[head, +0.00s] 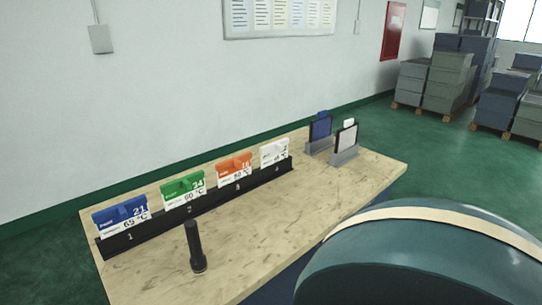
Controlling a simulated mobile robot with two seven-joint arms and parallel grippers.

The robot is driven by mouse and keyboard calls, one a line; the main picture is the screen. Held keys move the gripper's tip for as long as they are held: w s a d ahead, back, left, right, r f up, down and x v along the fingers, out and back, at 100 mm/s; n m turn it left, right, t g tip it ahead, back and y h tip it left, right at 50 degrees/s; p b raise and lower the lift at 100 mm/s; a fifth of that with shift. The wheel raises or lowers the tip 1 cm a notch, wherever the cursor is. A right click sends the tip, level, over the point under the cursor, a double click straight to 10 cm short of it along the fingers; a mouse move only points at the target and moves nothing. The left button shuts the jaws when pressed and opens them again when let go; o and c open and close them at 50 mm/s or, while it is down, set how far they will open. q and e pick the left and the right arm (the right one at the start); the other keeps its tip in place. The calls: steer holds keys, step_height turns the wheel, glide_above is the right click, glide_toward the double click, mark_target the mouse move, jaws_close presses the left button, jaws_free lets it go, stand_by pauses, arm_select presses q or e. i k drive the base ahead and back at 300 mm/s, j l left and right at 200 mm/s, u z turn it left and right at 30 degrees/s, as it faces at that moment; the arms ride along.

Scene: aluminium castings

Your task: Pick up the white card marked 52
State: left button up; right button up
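A white card (274,154) stands upright in position 4, at the right end of a long black rack (215,205) on the table. Its top-right number is too small to read surely; a 2 seems to show. To its left in the rack stand an orange card (234,166), a green card (184,187) and a blue card (121,213), marked 24 on the green and 21 on the blue. Neither of my grippers is in view.
The light speckled table (285,227) stands near the wall. A black upright cylinder (194,247) stands in front of the rack. Right of the rack are a dark blue panel (320,129) and a white panel (346,138) in grey stands. Stacked crates (447,80) stand far right.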

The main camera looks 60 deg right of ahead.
mark_target(274, 151)
steer(key=z, duration=1.8)
steer(key=i+l+u, duration=0.1)
steer(key=l, duration=0.35)
steer(key=i+l+u, duration=0.15)
steer(key=l, duration=0.3)
steer(key=i+l+u, duration=0.1)
steer(key=l, duration=0.35)
steer(key=i+l+u, duration=0.15)
steer(key=l, duration=0.35)
